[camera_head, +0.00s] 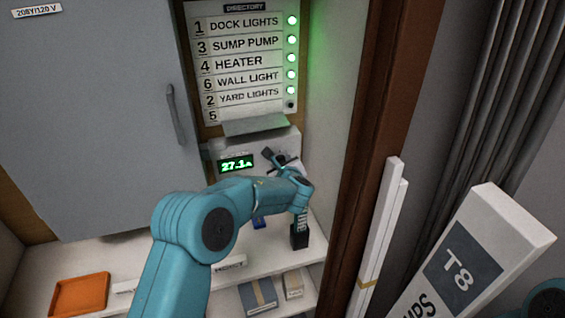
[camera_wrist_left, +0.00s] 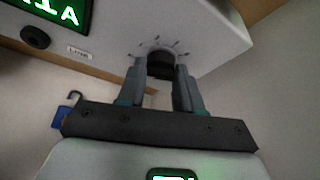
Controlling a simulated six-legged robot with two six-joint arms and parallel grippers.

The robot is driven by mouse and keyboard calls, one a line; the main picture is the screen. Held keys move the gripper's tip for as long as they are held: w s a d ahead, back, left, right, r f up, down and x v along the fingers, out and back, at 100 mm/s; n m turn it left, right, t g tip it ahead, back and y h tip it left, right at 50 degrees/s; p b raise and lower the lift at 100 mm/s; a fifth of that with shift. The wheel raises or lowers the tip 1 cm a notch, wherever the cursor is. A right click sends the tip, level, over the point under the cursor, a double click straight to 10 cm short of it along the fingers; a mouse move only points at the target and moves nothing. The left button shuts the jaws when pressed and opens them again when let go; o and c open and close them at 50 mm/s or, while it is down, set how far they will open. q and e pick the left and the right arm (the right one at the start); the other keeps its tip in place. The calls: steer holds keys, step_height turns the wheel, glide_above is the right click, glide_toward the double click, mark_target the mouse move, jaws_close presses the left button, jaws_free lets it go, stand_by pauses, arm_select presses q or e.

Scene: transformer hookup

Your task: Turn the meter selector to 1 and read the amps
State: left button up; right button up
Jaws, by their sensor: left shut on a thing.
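The meter (camera_head: 229,147) is a pale box under the directory board. Its green display (camera_head: 237,165) appears to read 27.1 A. Part of the display (camera_wrist_left: 55,9) shows at the top left of the left wrist view. The dark selector knob (camera_wrist_left: 160,66) sits on the meter's face with short marks around it. My left gripper (camera_head: 279,159) reaches the meter face right of the display. In the left wrist view, its fingers (camera_wrist_left: 160,78) are shut on the knob from both sides. I cannot tell which number the knob points to. My right gripper is not in view.
The directory board (camera_head: 243,65) has several green lights; the lamp by 5 is dark. A grey cabinet door (camera_head: 90,110) is on the left. The shelf below holds an orange tray (camera_head: 81,294) and small boxes. A blue padlock (camera_wrist_left: 68,111) hangs near the meter. A T8 carton (camera_head: 470,260) leans at right.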

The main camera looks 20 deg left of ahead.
arm_select(q)
steer(key=shift+w+d+m+g+y+p, duration=0.15)
steer(key=shift+m+g+y+p, duration=0.4)
steer(key=shift+m+p, duration=0.4)
steer(key=shift+s+d+m+g+y+p, duration=0.1)
steer(key=shift+m+g+y+p, duration=0.25)
steer(key=shift+m+y+p, duration=0.6)
steer(key=shift+m, duration=0.3)
steer(key=o, duration=1)
steer(key=shift+o, duration=0.2)
steer(key=shift+r, duration=0.1)
steer(key=shift+b, duration=0.3)
steer(key=b+v, duration=0.2)
steer(key=v, duration=0.5)
steer(key=shift+s+r, duration=0.2)
steer(key=shift+s, duration=0.05)
